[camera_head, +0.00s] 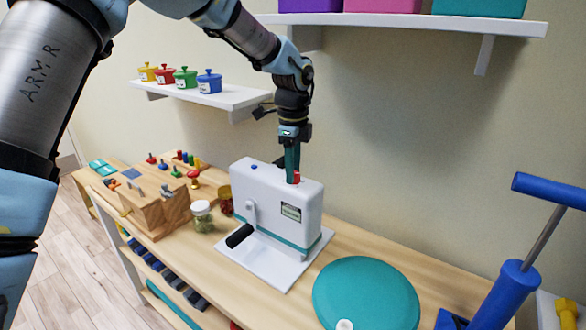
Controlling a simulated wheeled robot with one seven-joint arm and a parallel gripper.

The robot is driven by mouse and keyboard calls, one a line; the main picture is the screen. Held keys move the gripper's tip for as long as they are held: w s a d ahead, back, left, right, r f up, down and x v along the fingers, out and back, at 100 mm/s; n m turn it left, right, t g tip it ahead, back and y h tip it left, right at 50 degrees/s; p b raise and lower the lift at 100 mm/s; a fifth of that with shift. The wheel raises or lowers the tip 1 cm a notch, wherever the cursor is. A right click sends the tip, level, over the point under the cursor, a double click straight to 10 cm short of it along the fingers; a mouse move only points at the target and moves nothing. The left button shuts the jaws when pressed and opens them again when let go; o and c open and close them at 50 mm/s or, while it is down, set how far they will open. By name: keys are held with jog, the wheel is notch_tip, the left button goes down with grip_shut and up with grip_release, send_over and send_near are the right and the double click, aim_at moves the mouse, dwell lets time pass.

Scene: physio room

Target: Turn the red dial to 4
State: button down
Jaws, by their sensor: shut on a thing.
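A white boxy device (275,207) with a teal stripe, a small display and a black-gripped crank stands on the wooden bench. The red dial (297,177) sits on its top, near the right end; only a small part of it shows beside my fingers. My gripper (291,177) points straight down from above, with its teal fingers at the dial. It is shut on the red dial. The dial's number marks are hidden or too small to read.
A blue button (254,167) is on the device's top left. A lidded jar (202,216) and a wooden block stand to the left. A teal disc (366,294) and a blue handled tool (507,293) are to the right. A shelf (405,22) with bins overhangs behind.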

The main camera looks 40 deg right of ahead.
jog(key=shift+c, duration=2.3)
grip_release()
jog(key=shift+r, duration=0.1)
notch_tip(320, 180, up, 11)
jog(key=b, duration=0.3)
jog(key=shift+f, duration=0.2)
